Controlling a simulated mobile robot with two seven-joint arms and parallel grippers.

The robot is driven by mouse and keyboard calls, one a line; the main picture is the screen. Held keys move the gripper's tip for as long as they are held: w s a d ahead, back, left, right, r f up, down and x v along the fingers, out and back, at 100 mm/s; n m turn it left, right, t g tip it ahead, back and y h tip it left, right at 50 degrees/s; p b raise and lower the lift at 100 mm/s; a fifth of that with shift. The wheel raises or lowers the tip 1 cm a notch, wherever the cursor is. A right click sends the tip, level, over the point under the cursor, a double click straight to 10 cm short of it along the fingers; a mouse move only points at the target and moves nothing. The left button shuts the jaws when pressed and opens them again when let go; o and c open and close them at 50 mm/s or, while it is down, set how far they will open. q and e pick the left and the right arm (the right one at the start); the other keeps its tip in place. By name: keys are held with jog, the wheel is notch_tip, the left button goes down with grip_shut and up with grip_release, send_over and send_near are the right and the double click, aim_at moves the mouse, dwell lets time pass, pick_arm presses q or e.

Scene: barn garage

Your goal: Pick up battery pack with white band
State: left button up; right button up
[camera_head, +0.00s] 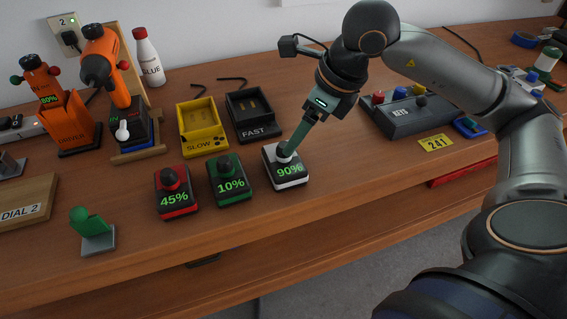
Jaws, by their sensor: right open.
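The battery pack with the white band (290,178) stands on the workbench, black on top with a green "90%" readout. My right gripper (289,147) reaches down from the upper right, its fingertips at the pack's top knob. It is open; whether the fingers touch the knob cannot be told. A red-banded pack (176,203) reading "45%" and a green-banded pack (230,189) reading "10%" stand to the left, apart from it. My left gripper is not in view.
Behind the packs are a yellow "SLOW" charger (202,136) and a black "FAST" charger (250,125). An orange driver (72,127), an orange drill (108,60) and a glue bottle (149,61) stand at left. The "KEYS" tray (408,117) is at right.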

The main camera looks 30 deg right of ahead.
aim_at(284, 159)
jog(key=x, duration=0.6)
jog(key=shift+w+f+p, duration=0.1)
jog(key=shift+w+p, duration=0.2)
jog(key=shift+w, duration=0.15)
grip_shut()
dwell(1.0)
